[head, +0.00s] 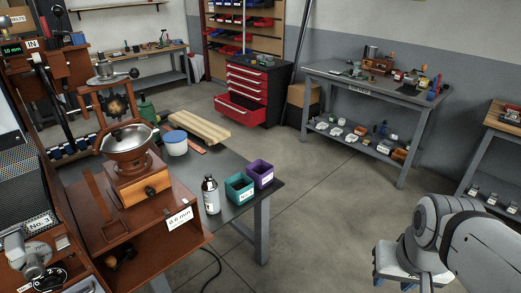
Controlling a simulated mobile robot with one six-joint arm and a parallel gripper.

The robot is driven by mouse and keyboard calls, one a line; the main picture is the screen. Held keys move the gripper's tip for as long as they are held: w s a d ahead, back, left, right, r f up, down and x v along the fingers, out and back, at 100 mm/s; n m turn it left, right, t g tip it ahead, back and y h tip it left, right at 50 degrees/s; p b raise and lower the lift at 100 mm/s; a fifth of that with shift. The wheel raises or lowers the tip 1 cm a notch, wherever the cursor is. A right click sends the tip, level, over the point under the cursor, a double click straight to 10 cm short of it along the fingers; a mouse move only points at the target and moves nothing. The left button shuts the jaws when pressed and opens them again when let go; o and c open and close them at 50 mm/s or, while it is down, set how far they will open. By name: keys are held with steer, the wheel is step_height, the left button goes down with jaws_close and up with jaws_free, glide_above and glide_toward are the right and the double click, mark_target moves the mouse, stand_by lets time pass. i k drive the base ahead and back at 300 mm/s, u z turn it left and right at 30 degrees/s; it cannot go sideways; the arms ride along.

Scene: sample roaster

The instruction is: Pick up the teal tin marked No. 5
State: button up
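A teal open-topped square container (239,188) stands near the front corner of the dark workbench. It has a small pale label, too small to read, so I cannot tell whether it is marked No. 5. No other teal tin can be made out clearly. A purple container (260,174) stands close to its right, and a silver bottle with a label (211,194) stands to its left. My arm's grey links show at the lower right, well apart from the teal container.
A wooden stand with a hand grinder (127,142) and a "No. 3" label (38,223) fill the left side. A blue-white tub (175,142) sits behind the bottle. A red drawer cabinet (253,91) has a drawer pulled out. The floor (320,190) right of the workbench is clear.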

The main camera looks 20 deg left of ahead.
mark_target(239, 188)
steer(key=u, duration=0.6)
steer(key=i, duration=1.7)
steer(key=u, duration=0.7)
steer(key=k, duration=0.75)
steer(key=u, duration=0.15)
steer(key=i, duration=0.85)
steer(key=z, duration=0.1)
